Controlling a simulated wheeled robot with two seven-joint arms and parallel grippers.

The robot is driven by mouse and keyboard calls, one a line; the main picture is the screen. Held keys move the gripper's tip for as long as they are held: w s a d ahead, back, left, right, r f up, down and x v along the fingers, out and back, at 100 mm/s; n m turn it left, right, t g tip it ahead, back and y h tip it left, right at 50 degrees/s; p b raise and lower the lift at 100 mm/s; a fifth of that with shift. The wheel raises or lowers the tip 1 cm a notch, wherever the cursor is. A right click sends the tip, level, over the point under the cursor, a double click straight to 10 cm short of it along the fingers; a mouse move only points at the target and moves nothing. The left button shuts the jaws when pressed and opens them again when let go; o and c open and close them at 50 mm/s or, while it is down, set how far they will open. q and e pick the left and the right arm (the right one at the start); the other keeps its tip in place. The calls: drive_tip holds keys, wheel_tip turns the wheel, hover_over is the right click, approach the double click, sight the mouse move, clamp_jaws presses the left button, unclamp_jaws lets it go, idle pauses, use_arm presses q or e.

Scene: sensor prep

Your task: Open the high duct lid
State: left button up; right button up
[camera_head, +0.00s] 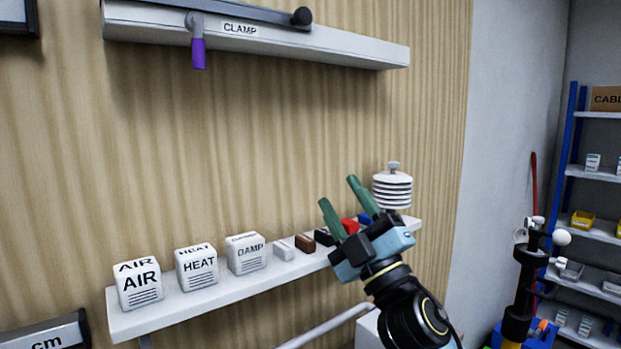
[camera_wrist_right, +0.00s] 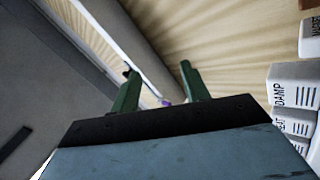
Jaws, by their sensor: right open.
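The high duct (camera_head: 345,44) is a long pale box on the wooden wall, labelled CLAMP on its front. A dark bar (camera_head: 250,12) lies along its top, with a black knob at the right end. A purple handle (camera_head: 198,52) hangs down in front near its left part. In the right wrist view the duct (camera_wrist_right: 140,35) runs diagonally beyond the fingers, with a small purple spot between them. My right gripper (camera_head: 339,192) is open and empty, below and right of the duct, fingers pointing up and left. My left gripper is not in view.
Below, a white shelf (camera_head: 150,322) carries white blocks labelled AIR (camera_head: 138,285), HEAT (camera_head: 197,267) and DAMP (camera_head: 246,253), small bricks, and a white ribbed sensor (camera_head: 392,190) behind my gripper. The wall between shelf and duct is clear. A blue rack (camera_head: 567,135) stands right.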

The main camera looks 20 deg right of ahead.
sight(306, 16)
drive_tip(key=s+a+r+n+g+y, duration=0.45)
drive_tip(key=r+n+g+y, duration=0.35)
drive_tip(key=n, duration=0.7)
drive_tip(key=s+a+r+n+g+y, duration=0.45)
drive_tip(key=r+n+g, duration=0.55)
drive_tip(key=n, duration=0.5)
drive_tip(key=d+r+m+t+h, duration=0.3)
drive_tip(key=d+r+t+h, duration=0.6)
drive_tip(key=d+h, duration=0.25)
drive_tip(key=p+x, duration=0.4)
drive_tip(key=x, duration=1)
drive_tip(key=shift+s+a+f, duration=0.1)
drive_tip(key=shift+a, duration=0.05)
clamp_jaws()
